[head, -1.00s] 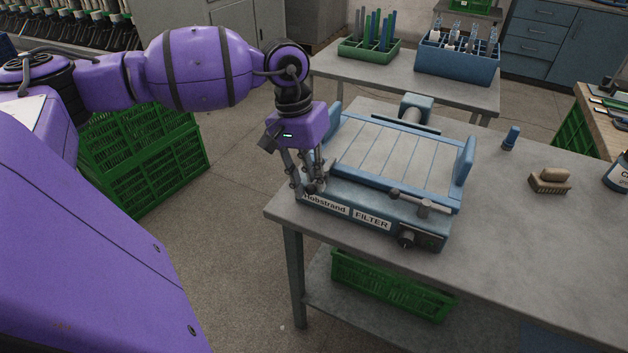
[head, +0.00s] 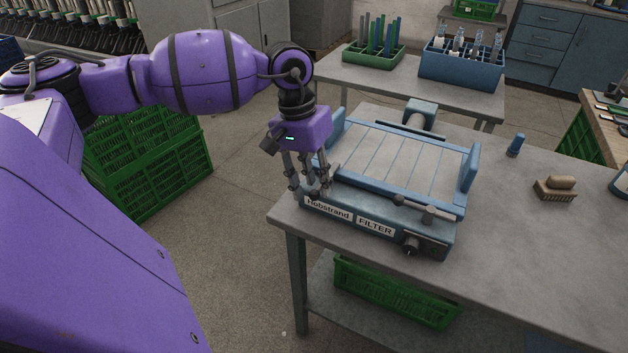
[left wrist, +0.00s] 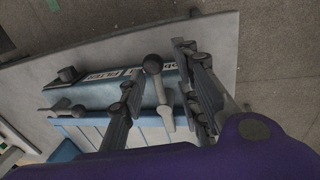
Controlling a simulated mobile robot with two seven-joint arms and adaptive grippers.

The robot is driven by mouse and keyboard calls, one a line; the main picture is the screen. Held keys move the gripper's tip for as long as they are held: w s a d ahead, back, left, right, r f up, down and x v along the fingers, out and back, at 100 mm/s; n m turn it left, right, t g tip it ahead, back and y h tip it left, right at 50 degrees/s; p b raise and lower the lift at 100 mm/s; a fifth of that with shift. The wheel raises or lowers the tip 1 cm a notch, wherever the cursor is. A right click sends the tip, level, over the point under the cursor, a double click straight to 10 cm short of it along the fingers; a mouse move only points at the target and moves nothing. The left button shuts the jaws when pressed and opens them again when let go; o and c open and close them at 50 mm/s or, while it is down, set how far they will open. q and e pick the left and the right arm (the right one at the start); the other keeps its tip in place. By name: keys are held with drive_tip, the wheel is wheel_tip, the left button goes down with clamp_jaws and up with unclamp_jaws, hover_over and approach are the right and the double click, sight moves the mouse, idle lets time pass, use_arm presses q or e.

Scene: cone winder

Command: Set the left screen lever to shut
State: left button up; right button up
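The blue filter unit (head: 385,231) stands on the grey table, with a pale slatted screen on top. Its left screen lever (left wrist: 161,98) has a round dark knob and a pale arm. In the left wrist view it lies between my left gripper's (left wrist: 160,77) two fingers, with gaps visible beside it. My left gripper is open. In the head view my left gripper (head: 308,190) points down at the unit's front left corner and largely hides that lever. The right lever (head: 415,206) lies along the front top, its knob toward the left. My right gripper is not in view.
A dark dial (head: 411,245) sits on the unit's front right. A brush (head: 555,188) and a small blue object (head: 515,145) lie to the right on the table (head: 500,260). Green crates (head: 150,170) stand on the floor at left. The table's front right is clear.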

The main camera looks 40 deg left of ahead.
use_arm(q)
wheel_tip(320, 180, up, 12)
drive_tip(key=a, duration=0.2)
drive_tip(key=shift+s+a, duration=0.15)
drive_tip(key=shift+s, duration=0.1)
drive_tip(key=shift+f, duration=0.2)
idle(0.3)
